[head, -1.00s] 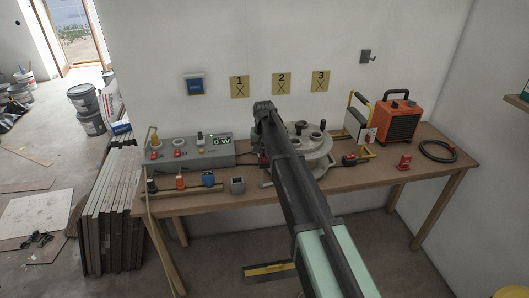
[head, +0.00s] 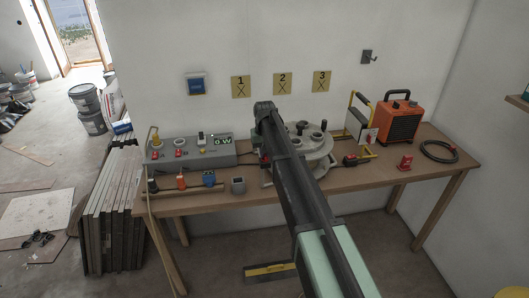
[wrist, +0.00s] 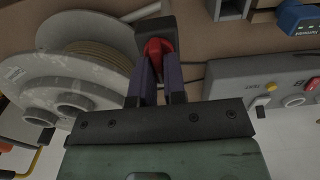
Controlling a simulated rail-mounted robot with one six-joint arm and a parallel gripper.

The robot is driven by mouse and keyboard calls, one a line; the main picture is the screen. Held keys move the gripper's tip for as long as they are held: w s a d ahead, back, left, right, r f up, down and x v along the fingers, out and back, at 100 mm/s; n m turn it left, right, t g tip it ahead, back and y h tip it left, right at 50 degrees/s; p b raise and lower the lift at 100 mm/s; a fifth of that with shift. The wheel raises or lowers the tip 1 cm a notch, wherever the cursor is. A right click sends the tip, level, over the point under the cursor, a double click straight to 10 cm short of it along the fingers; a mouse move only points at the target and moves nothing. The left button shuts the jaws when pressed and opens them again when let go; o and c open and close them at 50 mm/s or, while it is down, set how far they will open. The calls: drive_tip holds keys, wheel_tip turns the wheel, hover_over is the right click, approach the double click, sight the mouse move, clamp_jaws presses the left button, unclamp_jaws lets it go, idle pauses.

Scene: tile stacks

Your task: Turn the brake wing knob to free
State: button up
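The red brake wing knob (wrist: 158,47) shows in the wrist view on a dark mount beside the pale cable reel (wrist: 85,62). My gripper (wrist: 159,68) has its two fingers close together, one on each side of the knob's wing, and appears shut on it. The exact contact is partly hidden between the fingers. In the head view the reel (head: 318,160) stands on the workbench, and my arm covers its left side and most of the knob. The knob's markings cannot be read.
A grey control box (head: 190,153) with buttons and a display stands left of the reel on the workbench (head: 350,178). A black-and-red device (head: 351,160), a yellow-framed stand (head: 362,125) and an orange heater (head: 399,122) are to the right. A small grey box (head: 238,186) sits at the front.

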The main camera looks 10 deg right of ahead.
drive_tip(key=o, duration=0.4)
wheel_tip(320, 180, up, 11)
drive_tip(key=p, duration=1.1)
drive_tip(key=shift+f, duration=0.1)
drive_tip(key=s+f+b, duration=0.1)
drive_tip(key=s, duration=1.1)
drive_tip(key=s+f+b, duration=0.2)
drive_tip(key=s, duration=1)
drive_tip(key=s+f+b, duration=0.2)
drive_tip(key=s, duration=0.9)
drive_tip(key=shift+s+d+f, duration=0.1)
drive_tip(key=shift+s, duration=0.3)
